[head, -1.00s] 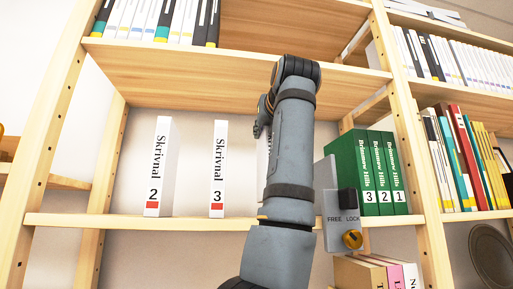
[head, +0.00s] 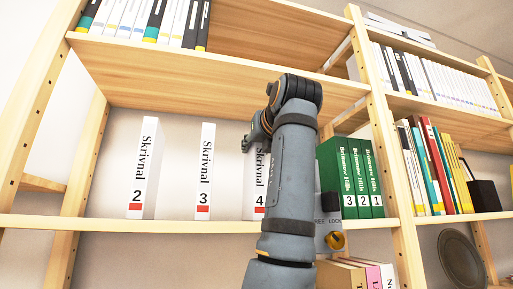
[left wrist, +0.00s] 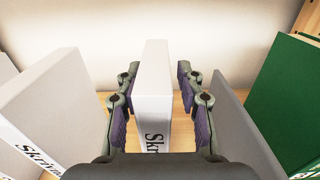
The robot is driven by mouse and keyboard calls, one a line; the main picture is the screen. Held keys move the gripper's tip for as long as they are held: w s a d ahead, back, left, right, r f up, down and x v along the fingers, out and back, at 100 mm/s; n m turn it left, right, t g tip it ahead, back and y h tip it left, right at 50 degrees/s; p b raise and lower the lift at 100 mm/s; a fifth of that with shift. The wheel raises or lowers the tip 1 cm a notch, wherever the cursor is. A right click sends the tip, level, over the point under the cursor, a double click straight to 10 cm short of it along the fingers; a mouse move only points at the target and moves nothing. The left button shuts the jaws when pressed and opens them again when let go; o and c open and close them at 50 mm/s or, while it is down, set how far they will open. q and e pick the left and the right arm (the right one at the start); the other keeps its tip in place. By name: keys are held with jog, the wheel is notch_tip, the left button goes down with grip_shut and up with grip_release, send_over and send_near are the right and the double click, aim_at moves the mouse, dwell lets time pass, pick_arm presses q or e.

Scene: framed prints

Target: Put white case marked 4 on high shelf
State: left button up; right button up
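The white case marked 4 (head: 251,190) stands upright on the middle shelf (head: 180,224), its right part hidden behind my left arm in the head view. In the left wrist view the white case (left wrist: 154,85) stands between the fingers of my left gripper (left wrist: 157,85). They are open on both sides of it, with visible gaps. In the head view my left gripper (head: 254,138) is at the top of this case. The high shelf (head: 220,70) is above, with a bare stretch right of its books. My right gripper is not in view.
White cases 2 (head: 143,170) and 3 (head: 205,172) stand to the left. Green binders (head: 350,178) stand to the right. A grey panel (left wrist: 245,125) with FREE and LOCK marks is between. Books (head: 150,20) fill the high shelf's left part.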

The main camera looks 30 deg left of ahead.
pick_arm(q)
jog(key=shift+o, duration=0.3)
jog(key=shift+s+d+r, duration=0.1)
jog(key=shift+s, duration=0.15)
jog(key=shift+s+a, duration=0.15)
jog(key=shift+a, duration=0.3)
jog(key=shift+a+f+b, duration=0.15)
jog(key=shift+f+b, duration=0.1)
jog(key=shift+b, duration=0.1)
jog(key=b+v, duration=0.3)
jog(key=v, duration=0.8)
jog(key=shift+d+r, duration=0.2)
jog(key=shift+d, duration=0.25)
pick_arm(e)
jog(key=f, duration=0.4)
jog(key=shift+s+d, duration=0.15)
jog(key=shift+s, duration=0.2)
